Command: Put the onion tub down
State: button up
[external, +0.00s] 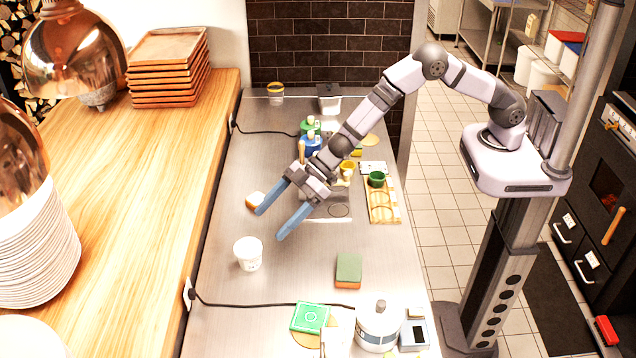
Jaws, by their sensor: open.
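A white tub (248,253), the only one here that looks like the onion tub, stands upright on the steel counter (225,310), left of the middle. Its contents cannot be made out. My gripper (269,224) has its two blue fingers spread wide, with nothing between them. The fingers point down and left, behind and slightly right of the tub in the picture. They look apart from it, but the exact gap cannot be told.
A green and orange sponge (349,269) lies right of the tub. A wooden rack (383,213) holds a green cup (376,179). A small bread-like piece (255,200) lies near one finger. A lidded pot (377,328) and green box (309,318) stand in front.

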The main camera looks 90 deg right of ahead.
jog(key=shift+v, duration=0.75)
